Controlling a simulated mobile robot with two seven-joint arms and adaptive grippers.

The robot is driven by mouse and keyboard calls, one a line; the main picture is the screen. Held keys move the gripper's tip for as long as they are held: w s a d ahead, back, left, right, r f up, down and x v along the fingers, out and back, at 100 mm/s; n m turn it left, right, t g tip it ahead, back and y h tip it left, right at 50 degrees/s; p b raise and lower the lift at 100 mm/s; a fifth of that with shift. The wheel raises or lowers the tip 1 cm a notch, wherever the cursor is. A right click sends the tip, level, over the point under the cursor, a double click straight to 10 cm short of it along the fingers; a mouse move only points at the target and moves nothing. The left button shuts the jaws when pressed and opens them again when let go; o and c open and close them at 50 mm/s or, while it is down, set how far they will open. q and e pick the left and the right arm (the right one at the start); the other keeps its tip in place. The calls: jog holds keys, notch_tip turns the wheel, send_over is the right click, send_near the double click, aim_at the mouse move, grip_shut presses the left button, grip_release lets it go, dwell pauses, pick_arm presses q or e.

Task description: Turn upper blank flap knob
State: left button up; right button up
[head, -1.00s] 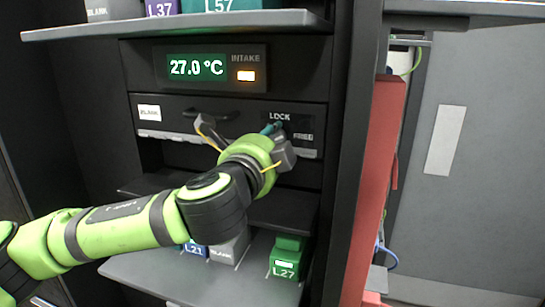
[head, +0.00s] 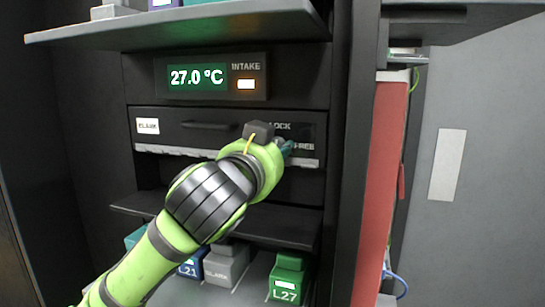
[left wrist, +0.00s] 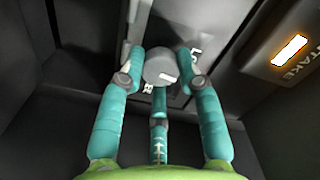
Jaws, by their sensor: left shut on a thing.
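The upper flap (head: 225,133) is a dark panel with a BLANK label (head: 148,126) at its left and LOCK and FREE marks at its right. My left gripper (head: 286,150) is at the right end of this flap, by the marks. In the left wrist view its teal fingers (left wrist: 162,70) are closed around a round grey knob (left wrist: 159,66) with a white line on its face. The white line points toward the lower right there. In the head view my gripper and wrist hide the knob. My right gripper is not in view.
An INTAKE display (head: 211,77) reading 27.0 °C sits above the flap. A shelf (head: 180,27) juts out above it. Below stand a grey block (head: 226,264), a blue L21 block (head: 190,265) and a green L27 block (head: 287,278). A red panel (head: 383,190) stands at the right.

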pick_arm(q)
jog(key=shift+r+n, duration=0.2)
jog(key=shift+n, duration=0.9)
jog(key=shift+r, duration=0.1)
jog(key=o, duration=1)
jog(key=shift+o, duration=0.7)
jog(key=shift+w, duration=0.1)
jog(key=shift+f, duration=0.2)
jog(key=v, duration=1.2)
